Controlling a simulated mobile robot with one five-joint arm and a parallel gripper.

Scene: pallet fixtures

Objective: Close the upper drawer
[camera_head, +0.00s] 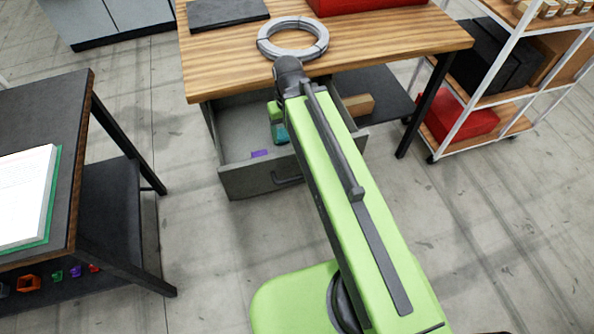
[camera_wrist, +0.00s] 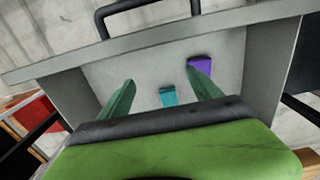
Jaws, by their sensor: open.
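The grey drawer (camera_head: 245,182) under the wooden tabletop is pulled out, and its front panel with a dark handle (camera_head: 287,180) faces my base. The drawer also fills the wrist view, with its front wall (camera_wrist: 165,38) and handle (camera_wrist: 148,8) at the top. My gripper (camera_wrist: 160,76) is open, its two green fingers apart over the drawer's inside, pointing toward the front wall. In the wrist view, a purple block (camera_wrist: 200,60) lies partly behind the right finger and a teal block (camera_wrist: 168,96) lies between the fingers. My arm hides the drawer's right part in the head view.
The wooden tabletop (camera_head: 385,45) above the drawer holds a grey ring (camera_head: 265,45), a dark slab (camera_head: 226,12) and a red box. A dark table (camera_head: 75,130) stands at left and a white shelf rack (camera_head: 470,115) at right. Floor in front of the drawer is clear.

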